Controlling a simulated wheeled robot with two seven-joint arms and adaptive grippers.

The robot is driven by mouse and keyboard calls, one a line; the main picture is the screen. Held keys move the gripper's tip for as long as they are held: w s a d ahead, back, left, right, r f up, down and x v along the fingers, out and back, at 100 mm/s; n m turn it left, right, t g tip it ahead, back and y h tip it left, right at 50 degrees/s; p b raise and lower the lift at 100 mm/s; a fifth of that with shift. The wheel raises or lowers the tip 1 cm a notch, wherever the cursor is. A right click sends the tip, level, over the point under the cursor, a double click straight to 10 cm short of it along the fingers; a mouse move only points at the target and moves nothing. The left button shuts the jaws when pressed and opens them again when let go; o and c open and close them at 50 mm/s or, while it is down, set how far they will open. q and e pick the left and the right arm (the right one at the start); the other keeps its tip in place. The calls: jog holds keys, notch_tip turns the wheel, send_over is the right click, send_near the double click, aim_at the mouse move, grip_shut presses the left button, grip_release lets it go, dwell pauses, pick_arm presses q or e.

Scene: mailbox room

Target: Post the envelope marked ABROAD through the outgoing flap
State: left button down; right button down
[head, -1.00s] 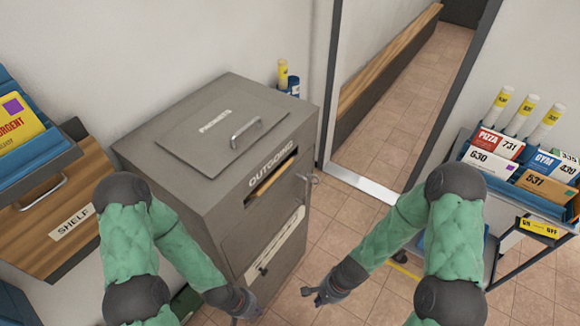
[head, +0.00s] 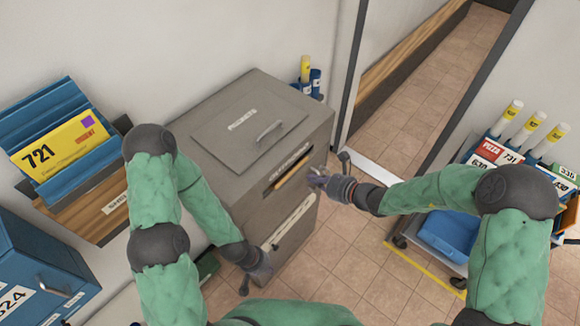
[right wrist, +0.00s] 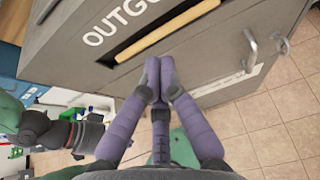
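The grey cabinet (head: 225,190) has an OUTGOING opening in its front. A tan strip (head: 292,172) lies along that opening, and it also shows in the right wrist view (right wrist: 168,34). I cannot tell whether it is an envelope edge or part of the flap. No marking ABROAD is readable. My right gripper (head: 318,180) is just in front of the opening; in the right wrist view its purple fingers (right wrist: 156,76) are together, with nothing seen between them, below the strip. My left gripper (head: 252,282) hangs low by the cabinet's front; its fingers are unclear.
A yellow envelope marked 721 URGENT (head: 60,145) stands in a blue rack above the wooden shelf at left. A cart (head: 455,268) with numbered envelopes and tubes stands at right. The PARCELS lid (head: 250,125) is closed. Tiled floor (head: 350,240) is free between cabinet and cart.

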aim_at(292, 173)
jog(key=shift+b+x, duration=1.15)
jog(key=shift+x, duration=1.25)
jog(key=shift+b+x, duration=0.65)
jog(key=shift+x, duration=0.4)
jog(key=shift+f, duration=0.1)
jog(key=shift+f, duration=0.1)
jog(key=shift+b+x, duration=0.8)
jog(key=shift+x, duration=0.2)
jog(key=shift+f, duration=0.2)
jog(key=shift+b+x, duration=0.65)
jog(key=shift+x, duration=0.1)
jog(key=s+d+p, duration=0.1)
jog(key=s+d, duration=0.6)
jog(key=d, duration=0.2)
jog(key=shift+d+p, duration=0.3)
jog(key=shift+d, duration=0.1)
